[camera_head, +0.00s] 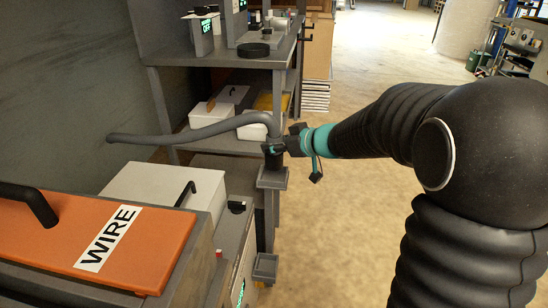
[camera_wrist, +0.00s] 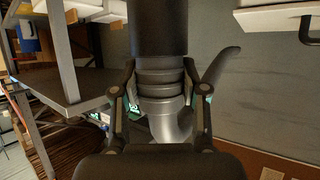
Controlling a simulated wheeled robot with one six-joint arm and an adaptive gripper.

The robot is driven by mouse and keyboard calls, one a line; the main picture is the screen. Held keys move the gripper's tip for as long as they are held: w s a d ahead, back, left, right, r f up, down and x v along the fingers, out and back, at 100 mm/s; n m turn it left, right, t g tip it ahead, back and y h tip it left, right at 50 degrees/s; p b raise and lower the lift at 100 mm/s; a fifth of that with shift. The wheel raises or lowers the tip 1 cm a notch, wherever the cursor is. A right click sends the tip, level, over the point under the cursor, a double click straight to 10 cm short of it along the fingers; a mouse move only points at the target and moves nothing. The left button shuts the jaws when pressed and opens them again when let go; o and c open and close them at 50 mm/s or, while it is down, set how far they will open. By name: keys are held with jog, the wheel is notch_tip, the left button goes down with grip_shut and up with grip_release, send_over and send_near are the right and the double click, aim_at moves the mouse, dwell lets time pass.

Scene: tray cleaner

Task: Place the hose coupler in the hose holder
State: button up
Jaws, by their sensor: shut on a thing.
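My gripper (camera_head: 285,147) is shut on the hose coupler (camera_head: 273,160), a dark upright cylinder at the end of a grey hose (camera_head: 190,136). In the wrist view my gripper's fingers (camera_wrist: 160,88) flank the coupler's ribbed grey part (camera_wrist: 160,78), and its dark cylinder (camera_wrist: 157,28) runs up out of frame. The hose curves off to the right there. A grey bracket on a post, apparently the hose holder (camera_head: 273,180), is directly below the coupler in the head view. I cannot tell whether the coupler's lower end touches it or is inside it.
An orange lid marked WIRE (camera_head: 130,240) and a white box (camera_head: 165,190) stand at the front left. A grey shelf unit (camera_head: 215,58) with devices and white bins stands behind. A second, lower bracket (camera_head: 265,268) is below. Open floor (camera_head: 345,230) lies to the right.

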aim_at(281, 157)
jog(key=shift+a+f, duration=0.2)
jog(key=shift+f, duration=0.35)
jog(key=shift+f+b, duration=0.65)
jog(key=shift+f, duration=0.95)
jog(key=shift+f, duration=0.15)
jog(key=o, duration=1.2)
